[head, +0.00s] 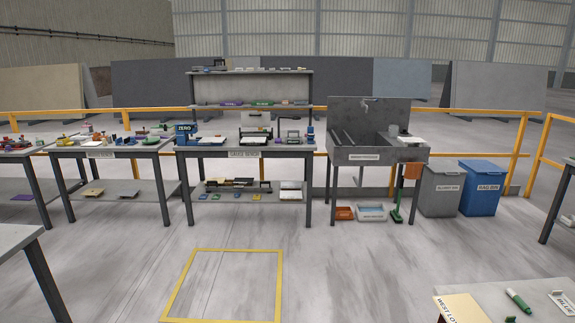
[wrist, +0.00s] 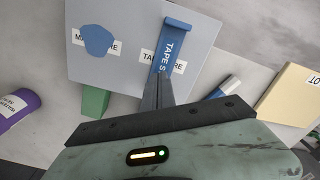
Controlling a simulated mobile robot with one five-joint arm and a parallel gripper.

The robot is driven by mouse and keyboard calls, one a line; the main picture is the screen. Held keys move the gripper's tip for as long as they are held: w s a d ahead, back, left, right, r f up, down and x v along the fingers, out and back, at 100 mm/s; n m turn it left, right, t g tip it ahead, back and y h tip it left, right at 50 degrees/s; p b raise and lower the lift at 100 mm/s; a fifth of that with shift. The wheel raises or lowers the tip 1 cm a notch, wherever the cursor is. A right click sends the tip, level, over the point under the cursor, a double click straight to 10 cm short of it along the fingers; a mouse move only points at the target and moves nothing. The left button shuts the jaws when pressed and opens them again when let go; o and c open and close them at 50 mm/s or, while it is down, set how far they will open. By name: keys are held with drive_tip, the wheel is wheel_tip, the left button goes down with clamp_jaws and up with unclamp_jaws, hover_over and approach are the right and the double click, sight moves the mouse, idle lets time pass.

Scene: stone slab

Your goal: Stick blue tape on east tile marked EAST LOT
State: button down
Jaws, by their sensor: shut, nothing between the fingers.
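In the wrist view, my gripper (wrist: 158,78) is shut and empty above a grey-blue tile (wrist: 120,20). A blue strip lettered "TAPE S" (wrist: 173,48) lies on this tile just beyond my fingertips. It partly covers a white label (wrist: 148,56) starting "TA". I cannot tell whether the fingers touch the strip. A blue blob (wrist: 98,41) covers the middle of another white label on the tile. I see no readable EAST LOT mark. The head view does not show my gripper.
In the wrist view, a purple cylinder (wrist: 18,108) lies left, a green piece (wrist: 92,101) by the tile's lower edge, and a blue-and-white cylinder (wrist: 224,88) right. The head view shows a slab corner (head: 490,291) with a cream tile (head: 460,307) and green marker (head: 518,300).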

drive_tip(key=shift+f+b, duration=0.6)
drive_tip(key=shift+f, duration=0.1)
idle(1.1)
drive_tip(key=shift+r, duration=0.1)
wheel_tip(320, 180, up, 7)
drive_tip(key=p, duration=0.7)
